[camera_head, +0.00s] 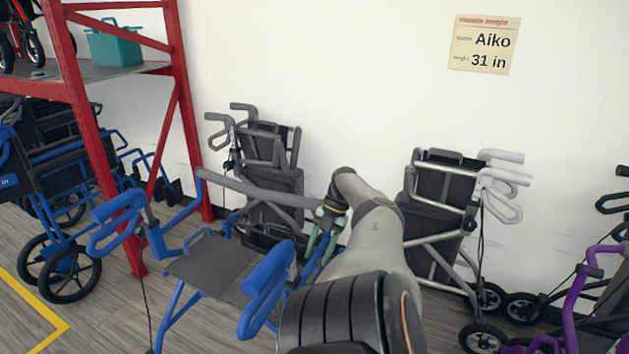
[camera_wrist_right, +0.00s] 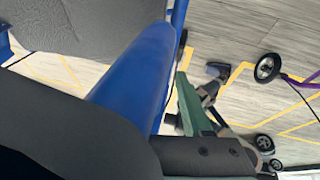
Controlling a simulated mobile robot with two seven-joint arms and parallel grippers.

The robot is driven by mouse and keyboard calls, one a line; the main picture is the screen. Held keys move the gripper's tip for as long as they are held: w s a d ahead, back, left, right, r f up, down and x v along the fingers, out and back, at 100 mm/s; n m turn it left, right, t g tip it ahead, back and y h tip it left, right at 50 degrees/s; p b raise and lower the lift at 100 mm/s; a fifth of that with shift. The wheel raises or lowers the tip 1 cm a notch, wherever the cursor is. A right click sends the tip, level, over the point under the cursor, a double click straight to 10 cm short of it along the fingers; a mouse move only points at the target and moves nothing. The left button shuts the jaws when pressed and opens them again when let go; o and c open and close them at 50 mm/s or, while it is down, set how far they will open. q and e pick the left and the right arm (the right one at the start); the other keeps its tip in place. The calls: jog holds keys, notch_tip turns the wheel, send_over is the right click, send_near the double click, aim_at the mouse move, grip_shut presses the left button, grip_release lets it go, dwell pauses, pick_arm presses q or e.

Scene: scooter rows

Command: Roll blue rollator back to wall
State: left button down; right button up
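The blue rollator (camera_head: 215,264) stands at the lower left in the head view, with a dark seat, two blue handles and a grey back bar (camera_head: 262,191). My right arm reaches up from the bottom centre. Its gripper (camera_head: 322,238), with green fingers, points down beside the right end of the bar, partly hidden by my arm. In the right wrist view, a thick blue tube (camera_wrist_right: 138,75) of the rollator lies close to a green finger (camera_wrist_right: 196,112). I cannot tell whether the fingers touch or hold it. My left gripper is not in view. The white wall (camera_head: 340,70) is behind.
A black and grey folded rollator (camera_head: 268,165) and a white-handled one (camera_head: 445,185) stand against the wall. A red shelf rack (camera_head: 185,90) and blue wheelchair (camera_head: 45,165) are at left. A purple rollator (camera_head: 572,295) is at lower right. A sign (camera_head: 484,45) reads "Aiko", "31 in".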

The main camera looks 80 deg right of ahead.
jog(key=shift+o, duration=0.3)
jog(key=shift+r, duration=0.2)
jog(key=v, duration=0.4)
jog(key=shift+w+p, duration=0.1)
jog(key=shift+p, duration=0.2)
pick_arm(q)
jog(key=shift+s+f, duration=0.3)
pick_arm(e)
jog(key=v, duration=0.3)
jog(key=shift+d, duration=0.1)
